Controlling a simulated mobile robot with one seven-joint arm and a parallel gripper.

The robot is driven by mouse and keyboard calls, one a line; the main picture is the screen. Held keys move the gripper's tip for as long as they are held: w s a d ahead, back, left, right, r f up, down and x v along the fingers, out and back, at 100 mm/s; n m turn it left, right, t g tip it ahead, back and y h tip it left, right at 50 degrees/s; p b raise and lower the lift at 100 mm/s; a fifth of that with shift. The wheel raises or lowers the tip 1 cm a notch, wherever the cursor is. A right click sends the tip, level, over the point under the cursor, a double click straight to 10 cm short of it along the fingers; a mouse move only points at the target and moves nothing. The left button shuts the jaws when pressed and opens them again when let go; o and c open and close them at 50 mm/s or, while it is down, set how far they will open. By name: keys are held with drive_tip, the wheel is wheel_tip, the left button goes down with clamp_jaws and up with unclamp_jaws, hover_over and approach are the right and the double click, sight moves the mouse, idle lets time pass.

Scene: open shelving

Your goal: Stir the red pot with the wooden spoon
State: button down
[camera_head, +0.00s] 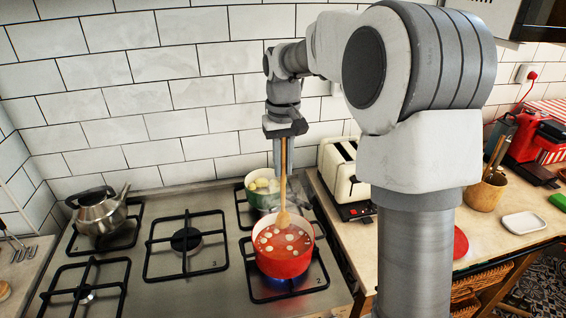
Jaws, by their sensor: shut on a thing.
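The red pot (281,267) stands on the front right burner of the hob, with a blue flame under it. It holds a red liquid with several pale round pieces at the surface. My gripper (284,162) is above the pot, pointing down, shut on the wooden spoon (283,196). The spoon hangs upright, and its bowl end is at the far rim of the pot, over or touching the red liquid. I cannot tell how deep the spoon's tip is.
A green pot (250,192) with pale pieces stands right behind the red pot. A steel kettle (99,212) stands at the back left. A cream toaster (341,177) is on the right counter, near a utensil holder (487,193) and a white dish (524,222). The middle burner (186,240) is free.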

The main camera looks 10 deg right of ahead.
drive_tip(key=shift+f+b, duration=2.9)
drive_tip(key=shift+f, duration=2.3)
drive_tip(key=shift+d, duration=0.15)
